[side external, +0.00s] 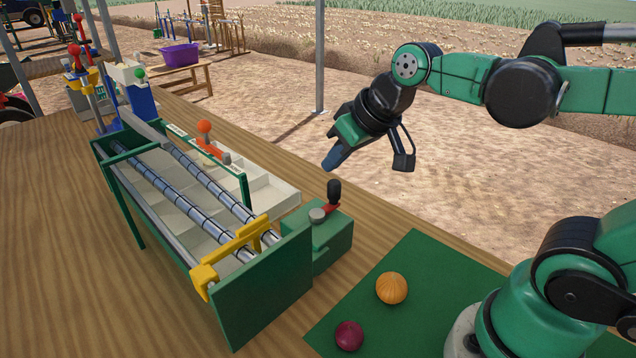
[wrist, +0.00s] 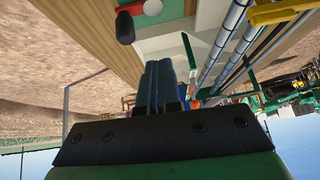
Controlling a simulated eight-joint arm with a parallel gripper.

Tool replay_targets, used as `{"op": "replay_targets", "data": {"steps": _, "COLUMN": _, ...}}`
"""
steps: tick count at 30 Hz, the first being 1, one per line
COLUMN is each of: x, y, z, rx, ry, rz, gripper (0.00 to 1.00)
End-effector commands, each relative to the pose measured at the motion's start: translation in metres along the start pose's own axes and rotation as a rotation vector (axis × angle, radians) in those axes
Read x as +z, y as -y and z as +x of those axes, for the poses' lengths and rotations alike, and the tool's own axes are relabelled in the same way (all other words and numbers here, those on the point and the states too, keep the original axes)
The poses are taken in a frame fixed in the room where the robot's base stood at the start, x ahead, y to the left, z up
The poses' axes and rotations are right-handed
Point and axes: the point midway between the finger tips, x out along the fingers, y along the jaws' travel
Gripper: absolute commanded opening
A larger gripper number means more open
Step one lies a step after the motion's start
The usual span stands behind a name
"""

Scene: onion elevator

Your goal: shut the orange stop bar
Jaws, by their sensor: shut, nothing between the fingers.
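In the side external view, an orange bar with a round orange knob (side external: 205,127) stands beside the far side of the roller frame (side external: 240,190), above a pale compartment tray. I take it for the orange stop bar; whether it is open or shut I cannot tell. My gripper (side external: 329,164) is shut and empty, in the air to the right of the bar and clearly apart from it. In the wrist view, my gripper's dark blue fingers (wrist: 160,72) are together, and they hide part of the scene behind them.
A yellow bar (side external: 236,252) crosses the rollers' near end. A black-knobbed lever (side external: 334,192) stands on a green box (side external: 318,240). An onion (side external: 391,288) and a purple-red ball (side external: 349,335) rest on a green mat (side external: 420,262). The air around my gripper is clear.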

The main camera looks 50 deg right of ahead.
Motion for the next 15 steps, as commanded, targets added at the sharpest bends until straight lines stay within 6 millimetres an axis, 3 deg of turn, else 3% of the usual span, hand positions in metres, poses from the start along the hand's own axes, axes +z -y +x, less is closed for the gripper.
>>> {"op": "replay_targets", "data": {"steps": 3, "x": -0.048, "y": -0.003, "z": -0.003, "rx": -0.057, "ry": 0.029, "rz": 0.039, "gripper": 0.00}}
{"op": "replay_targets", "data": {"steps": 9, "x": -0.121, "y": -0.015, "z": 0.009, "rx": -0.173, "ry": 0.060, "rz": 0.095, "gripper": 0.00}}
{"op": "replay_targets", "data": {"steps": 15, "x": -0.172, "y": -0.036, "z": 0.031, "rx": -0.287, "ry": 0.063, "rz": 0.135, "gripper": 0.00}}
